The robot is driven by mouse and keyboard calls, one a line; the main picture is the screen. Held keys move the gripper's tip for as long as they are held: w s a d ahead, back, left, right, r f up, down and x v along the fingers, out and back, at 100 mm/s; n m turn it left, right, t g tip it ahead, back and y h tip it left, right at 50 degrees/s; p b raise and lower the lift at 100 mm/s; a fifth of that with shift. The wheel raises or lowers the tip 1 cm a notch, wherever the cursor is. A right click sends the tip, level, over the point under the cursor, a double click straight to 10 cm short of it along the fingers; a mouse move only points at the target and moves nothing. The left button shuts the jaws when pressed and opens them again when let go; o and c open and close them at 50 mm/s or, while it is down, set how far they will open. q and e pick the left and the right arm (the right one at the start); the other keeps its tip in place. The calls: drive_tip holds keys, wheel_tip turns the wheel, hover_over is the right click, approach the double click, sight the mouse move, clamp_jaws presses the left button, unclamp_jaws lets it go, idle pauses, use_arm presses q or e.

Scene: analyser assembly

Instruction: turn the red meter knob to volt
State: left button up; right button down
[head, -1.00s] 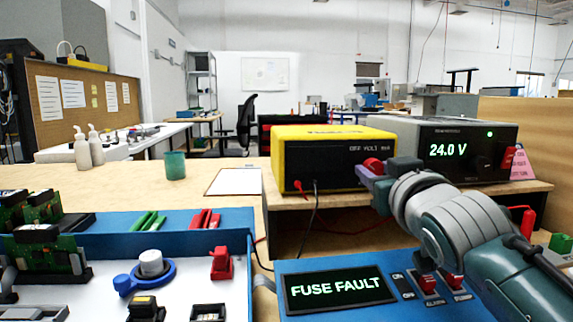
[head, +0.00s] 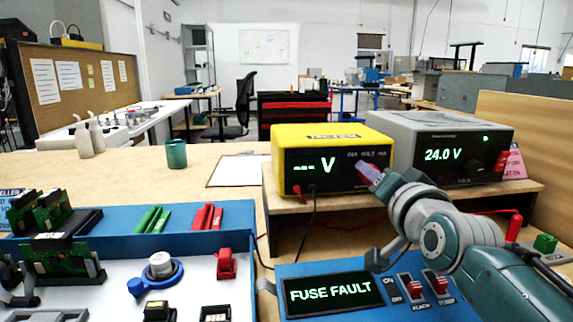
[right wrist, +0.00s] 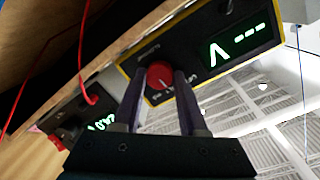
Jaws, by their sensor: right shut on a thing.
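The yellow meter (head: 330,145) stands on the wooden shelf, its black front facing me and its display reading "--- V". Its red knob (right wrist: 159,75) shows in the right wrist view between my two fingers, with a pale pointer line on it. My right gripper (right wrist: 160,80) is shut on the knob. In the head view the right gripper (head: 366,174) reaches the meter's front right, hiding most of the knob and part of the lettering. My left gripper is not in view.
A grey power supply (head: 450,140) reading 24.0 V stands right of the meter. Below, a blue panel (head: 300,270) shows FUSE FAULT beside red switches. A test lead (head: 313,215) hangs from the meter. A blue-edged tray (head: 200,243) with parts lies at left.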

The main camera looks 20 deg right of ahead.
drive_tip(key=shift+m, duration=0.5)
drive_tip(key=shift+c, duration=2.2)
unclamp_jaws()
drive_tip(key=shift+s, duration=0.1)
drive_tip(key=f+p+v, duration=0.1)
drive_tip(key=p+v, duration=0.2)
drive_tip(key=v, duration=0.6)
drive_tip(key=shift+s+r, duration=0.35)
drive_tip(key=shift+r, duration=0.2)
drive_tip(key=shift+a, duration=0.1)
